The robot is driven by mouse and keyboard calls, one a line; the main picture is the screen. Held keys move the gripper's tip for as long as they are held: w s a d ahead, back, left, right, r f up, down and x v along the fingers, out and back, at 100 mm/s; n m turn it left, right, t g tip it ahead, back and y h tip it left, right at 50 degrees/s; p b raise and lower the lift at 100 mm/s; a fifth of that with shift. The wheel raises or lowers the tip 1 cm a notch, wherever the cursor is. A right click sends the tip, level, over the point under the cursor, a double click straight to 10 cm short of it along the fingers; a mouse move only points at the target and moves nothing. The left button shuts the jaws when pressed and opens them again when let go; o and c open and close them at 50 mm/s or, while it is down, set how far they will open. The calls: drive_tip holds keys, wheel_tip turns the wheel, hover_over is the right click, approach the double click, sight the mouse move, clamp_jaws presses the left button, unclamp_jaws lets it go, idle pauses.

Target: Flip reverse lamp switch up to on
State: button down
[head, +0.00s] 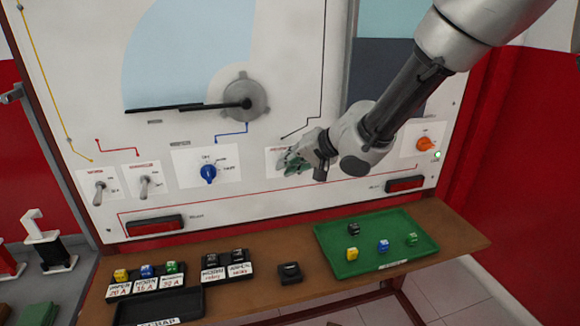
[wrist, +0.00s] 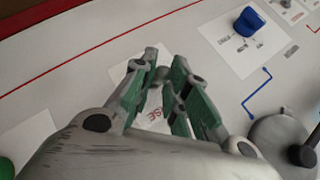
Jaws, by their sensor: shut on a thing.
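The reverse lamp switch sits on a small white plate (head: 275,161) on the upright trainer board, right of the blue rotary knob. My gripper (head: 291,160) is at this plate, its green-padded fingers closed around the switch lever. The lever is mostly hidden by the fingers, and I cannot tell whether it points up or down. In the wrist view the fingers (wrist: 161,88) come together over the plate, where part of a red label ending in "SE" (wrist: 154,116) shows between them.
Two toggle switches (head: 99,191) (head: 146,186) and a blue knob (head: 208,172) are to the left; an orange knob (head: 425,144) is right. Red lamps (head: 155,224) (head: 405,184) sit low on the board. The shelf below holds a green tray (head: 340,266) and labelled fuse holders.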

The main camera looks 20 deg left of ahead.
drive_tip(key=shift+w+a+r+g+h, duration=0.15)
drive_tip(key=shift+r+g+h, duration=0.15)
idle(0.5)
drive_tip(key=c, duration=1.4)
unclamp_jaws()
drive_tip(key=shift+f, duration=0.1)
drive_tip(key=v, duration=1.2)
